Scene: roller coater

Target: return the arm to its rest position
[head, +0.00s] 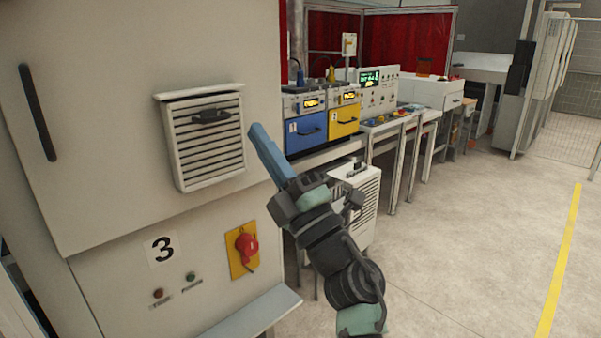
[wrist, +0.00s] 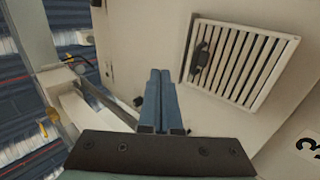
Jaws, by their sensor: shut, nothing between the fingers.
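My gripper (head: 268,152) is raised in front of the machine cabinet in the head view, its blue fingers pointing up and to the left. The fingers also show in the wrist view (wrist: 158,100), side by side and closed together, with nothing between them. In the head view the fingertips are just right of the louvred vent panel (head: 205,138); I cannot tell how far they are from the cabinet surface. In the wrist view the vent (wrist: 238,62) is to the right of the fingers.
The cabinet (head: 110,80) fills the left side, with a red switch (head: 245,246) on a yellow plate and a ledge (head: 240,322) below. Blue (head: 305,131) and yellow (head: 343,120) units stand on a bench behind my arm. The floor (head: 470,220) on the right is clear.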

